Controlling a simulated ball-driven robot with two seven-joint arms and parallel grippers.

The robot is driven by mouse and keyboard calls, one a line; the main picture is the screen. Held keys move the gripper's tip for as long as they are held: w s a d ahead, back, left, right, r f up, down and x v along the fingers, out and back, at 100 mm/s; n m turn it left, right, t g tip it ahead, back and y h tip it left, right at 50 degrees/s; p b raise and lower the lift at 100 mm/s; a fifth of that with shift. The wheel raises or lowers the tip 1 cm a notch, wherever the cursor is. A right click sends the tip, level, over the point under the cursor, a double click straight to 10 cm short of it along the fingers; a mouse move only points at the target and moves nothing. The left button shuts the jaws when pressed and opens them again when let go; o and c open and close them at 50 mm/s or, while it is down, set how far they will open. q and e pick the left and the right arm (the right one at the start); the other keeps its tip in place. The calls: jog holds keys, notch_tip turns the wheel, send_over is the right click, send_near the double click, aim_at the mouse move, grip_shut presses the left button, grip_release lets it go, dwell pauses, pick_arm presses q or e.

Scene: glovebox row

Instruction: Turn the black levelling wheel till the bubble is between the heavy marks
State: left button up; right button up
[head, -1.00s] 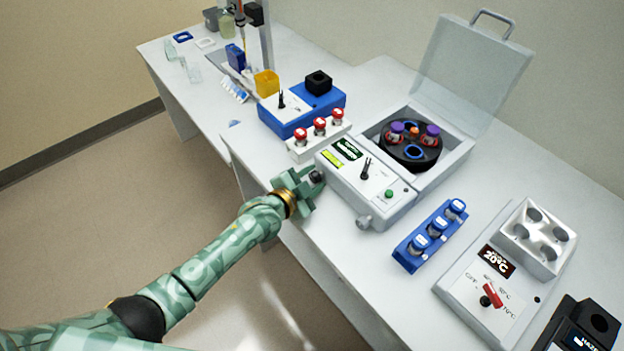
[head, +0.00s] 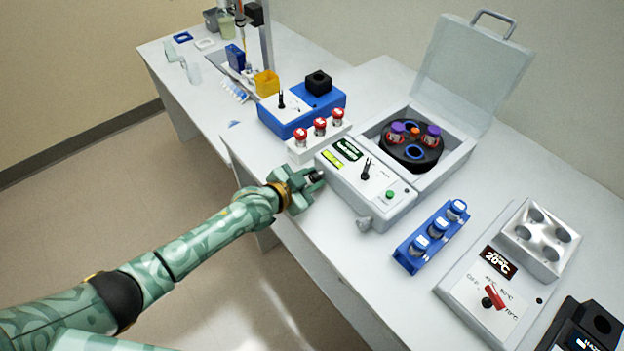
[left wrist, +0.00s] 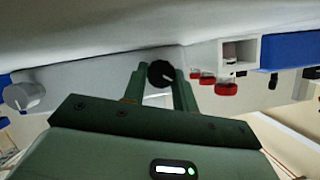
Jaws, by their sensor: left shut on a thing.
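The black levelling wheel (left wrist: 160,73) sits between the fingers of my left gripper (left wrist: 167,85) in the left wrist view, with a pale line on its face. In the head view my left gripper (head: 312,181) is shut on the wheel at the front left corner of the grey centrifuge (head: 378,212). The yellow-green bubble vial (head: 331,160) lies on the centrifuge's panel beside a dark display. The bubble and heavy marks are too small to make out. My right gripper is not in view.
The centrifuge lid (head: 470,70) stands open over a rotor (head: 425,157) with purple-capped tubes. A white rack of red-capped vials (head: 298,153) is just behind my gripper. A blue rack (head: 408,262) and a heating block (head: 470,300) stand to the right.

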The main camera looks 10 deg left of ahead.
pick_arm(q)
jog(key=shift+a+f+n+g+h+b, duration=0.25)
jog(key=shift+n+g+b, duration=0.25)
jog(key=shift+n+b, duration=0.35)
jog(key=shift+d+r+b, duration=0.1)
jog(key=shift+b, duration=0.25)
jog(key=o, duration=0.7)
jog(key=shift+r, duration=0.1)
